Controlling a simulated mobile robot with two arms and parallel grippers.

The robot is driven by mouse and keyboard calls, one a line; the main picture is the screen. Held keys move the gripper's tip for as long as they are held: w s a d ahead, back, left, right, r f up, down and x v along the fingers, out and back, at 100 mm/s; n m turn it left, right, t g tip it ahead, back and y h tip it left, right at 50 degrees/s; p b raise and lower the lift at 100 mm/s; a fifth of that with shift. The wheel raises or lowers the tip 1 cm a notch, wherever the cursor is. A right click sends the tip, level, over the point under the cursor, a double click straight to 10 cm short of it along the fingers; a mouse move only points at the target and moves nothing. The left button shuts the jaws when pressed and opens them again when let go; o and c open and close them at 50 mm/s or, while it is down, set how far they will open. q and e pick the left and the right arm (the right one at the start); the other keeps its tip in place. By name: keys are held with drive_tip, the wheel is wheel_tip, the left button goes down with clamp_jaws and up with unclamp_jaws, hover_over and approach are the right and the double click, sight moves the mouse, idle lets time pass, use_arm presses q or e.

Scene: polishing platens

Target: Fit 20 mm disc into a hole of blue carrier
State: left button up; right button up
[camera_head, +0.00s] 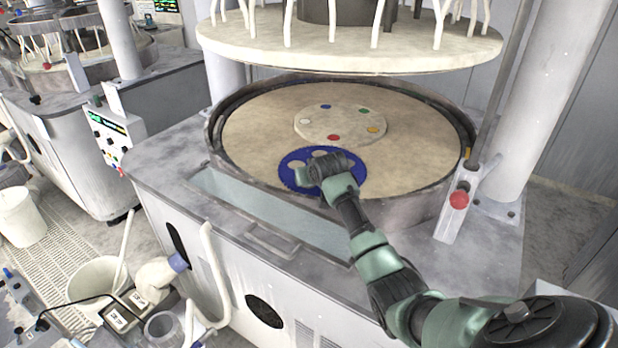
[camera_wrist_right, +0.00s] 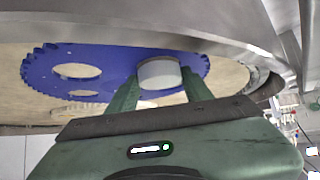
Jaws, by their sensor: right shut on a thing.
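The blue carrier (camera_head: 286,171) is a toothed ring-edged plate with round holes, lying on the beige platen (camera_head: 255,130) near its front edge. It fills the upper part of the right wrist view (camera_wrist_right: 112,60), with open holes at its left. My right gripper (camera_head: 305,172) is over the carrier. In the right wrist view the gripper (camera_wrist_right: 159,85) is shut on a light grey disc (camera_wrist_right: 159,73), held between its fingertips. The disc overlaps the carrier in that view; I cannot tell whether it is above a hole or in one. My left gripper is not in view.
A raised metal rim (camera_head: 222,160) surrounds the platen. A hub with coloured dots (camera_head: 340,123) sits at its centre. The upper plate (camera_head: 345,55) hangs above. A red button (camera_head: 459,200) stands at the right. A bucket (camera_head: 97,280) is at the lower left.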

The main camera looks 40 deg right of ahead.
drive_tip(key=shift+f, duration=0.4)
drive_tip(key=o, duration=1.4)
drive_tip(key=shift+s+f, duration=0.1)
drive_tip(key=shift+s, duration=0.05)
drive_tip(key=shift+o, duration=0.2)
wheel_tip(320, 180, up, 5)
drive_tip(key=shift+a+f+p, duration=0.15)
drive_tip(key=shift+f+p, duration=0.05)
drive_tip(key=shift+p, duration=0.5)
drive_tip(key=a+r+p, duration=0.1)
drive_tip(key=s+r+p, duration=0.1)
drive_tip(key=r, duration=0.1)
drive_tip(key=shift+s+a, duration=0.1)
drive_tip(key=shift+a, duration=0.3)
drive_tip(key=s+a, duration=0.5)
drive_tip(key=a, duration=0.2)
drive_tip(key=s+a, duration=0.5)
drive_tip(key=a, duration=0.2)
drive_tip(key=s+a, duration=0.6)
drive_tip(key=a, duration=0.1)
drive_tip(key=shift+a, duration=0.1)
drive_tip(key=shift+s+a, duration=0.25)
drive_tip(key=shift+a, duration=0.1)
